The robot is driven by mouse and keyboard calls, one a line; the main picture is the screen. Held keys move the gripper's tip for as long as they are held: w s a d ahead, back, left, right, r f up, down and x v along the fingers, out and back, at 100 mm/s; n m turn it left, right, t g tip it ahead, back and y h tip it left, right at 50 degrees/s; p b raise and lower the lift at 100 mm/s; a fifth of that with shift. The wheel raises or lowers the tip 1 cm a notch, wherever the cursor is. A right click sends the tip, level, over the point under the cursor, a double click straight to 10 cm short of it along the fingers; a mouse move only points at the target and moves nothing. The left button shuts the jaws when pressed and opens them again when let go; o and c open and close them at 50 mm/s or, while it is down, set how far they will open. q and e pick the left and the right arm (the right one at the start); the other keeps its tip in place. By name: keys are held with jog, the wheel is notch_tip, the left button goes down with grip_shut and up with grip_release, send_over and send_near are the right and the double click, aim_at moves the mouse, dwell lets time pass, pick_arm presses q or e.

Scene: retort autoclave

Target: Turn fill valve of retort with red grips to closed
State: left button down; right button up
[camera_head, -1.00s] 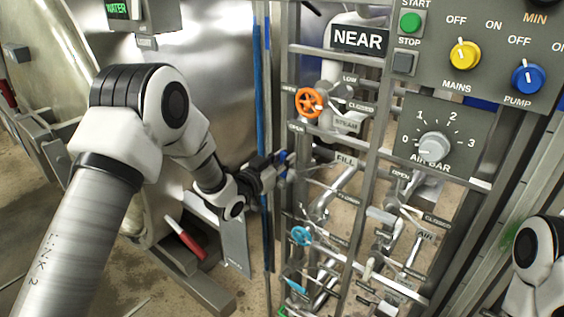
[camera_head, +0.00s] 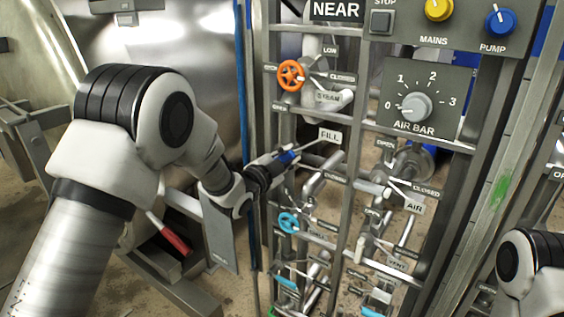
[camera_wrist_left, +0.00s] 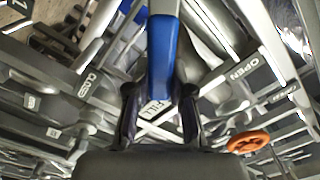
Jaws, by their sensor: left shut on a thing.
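The fill valve's blue lever grip (camera_head: 288,157) is on the pipe rack, left of the FILL label (camera_head: 330,136). My left gripper (camera_head: 274,166) is shut on this blue grip. An OPEN label (camera_wrist_left: 243,68) shows to the right and a CLOSED label (camera_wrist_left: 90,83) to the left. The valve body is partly hidden. A red grip (camera_head: 175,238) shows low on the left. My right gripper is out of view.
Rack bars and pipes crowd around the gripper. The NEAR sign (camera_head: 335,10) tops the rack; a knob panel (camera_head: 425,98) is at right.

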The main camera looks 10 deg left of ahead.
pick_arm(q)
jog(key=f+m+b, duration=0.1)
jog(key=b, duration=0.1)
jog(key=d+f+m+b, duration=0.1)
jog(key=m+b, duration=0.1)
jog(key=f+m+b, duration=0.2)
jog(key=shift+s+d+f, duration=0.1)
jog(key=shift+s+d, duration=0.2)
jog(key=shift+d, duration=0.05)
jog(key=shift+f+m+b, duration=0.35)
jog(key=shift+m+b, duration=0.35)
jog(key=shift+b, duration=0.05)
jog(key=shift+f+m+b, duration=0.3)
jog(key=shift+m+b, duration=0.4)
jog(key=shift+b, duration=0.05)
jog(key=c, duration=1)
grip_release()
jog(key=shift+d, duration=0.1)
jog(key=shift+s, duration=0.1)
jog(key=v, duration=1.2)
